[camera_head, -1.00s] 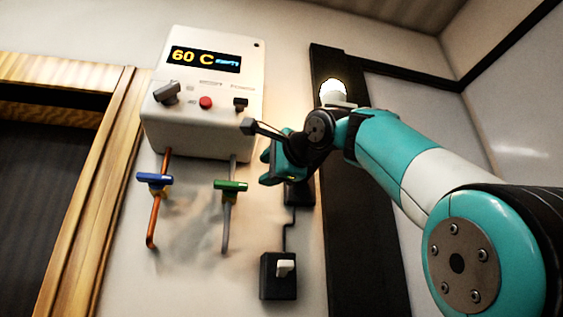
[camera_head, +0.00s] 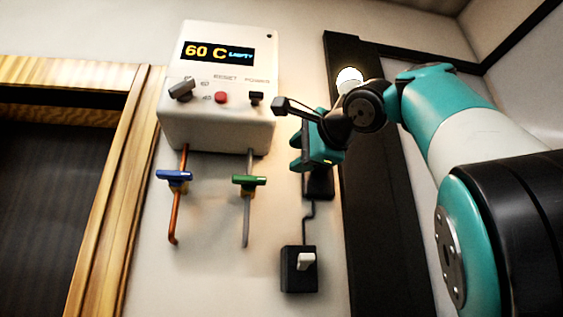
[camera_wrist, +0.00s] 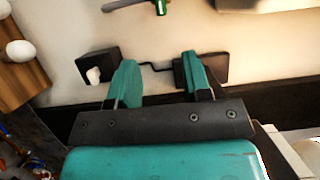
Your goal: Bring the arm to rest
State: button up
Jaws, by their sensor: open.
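My gripper (camera_head: 306,150) is teal and dark grey. In the head view it hangs in front of the wall, right of the white brewer box (camera_head: 217,130), apart from it. In the wrist view my gripper (camera_wrist: 158,66) shows two teal fingers spread apart with nothing between them. The brewer's display reads 60 C and what looks like EMPTY. Below it are a grey knob (camera_head: 181,90), a red button (camera_head: 221,97) and a small black switch (camera_head: 256,98). My arm reaches in from the right.
A blue-handled valve (camera_head: 174,175) and a green-handled valve (camera_head: 249,180) sit on pipes under the brewer. A black box with a white switch (camera_head: 305,261) is cabled to another black box (camera_head: 319,184), partly behind my gripper. A lit lamp (camera_head: 349,78) is near my wrist. A wood-framed opening (camera_head: 112,190) is left.

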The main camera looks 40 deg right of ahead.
dwell(0.3)
jog(key=w+a+f+n+g+y, duration=0.2)
jog(key=w+a+f+n+y, duration=0.15)
jog(key=f, duration=0.55)
jog(key=w+a+f+n+g+y, duration=0.2)
jog(key=w+f+n, duration=0.3)
jog(key=f, duration=0.4)
jog(key=s+a+f+n+g+y, duration=0.1)
jog(key=a+f+n+g, duration=0.2)
jog(key=a+f, duration=0.35)
jog(key=a+f+n+g+y, duration=0.2)
jog(key=a+f+n, duration=0.15)
jog(key=f, duration=0.65)
jog(key=s+a+f+n+g, duration=0.3)
jog(key=s+f+n, duration=0.3)
jog(key=s+f, duration=0.3)
jog(key=s+a+f+n+g, duration=0.4)
jog(key=s+f, duration=0.4)
jog(key=f, duration=0.3)
jog(key=n+g+h, duration=0.1)
jog(key=n, duration=0.1)
jog(key=shift+s+a+f+n+g, duration=0.2)
jog(key=shift+s+a+n+g, duration=0.05)
jog(key=shift+s+n+g, duration=0.1)
jog(key=shift+c, duration=0.2)
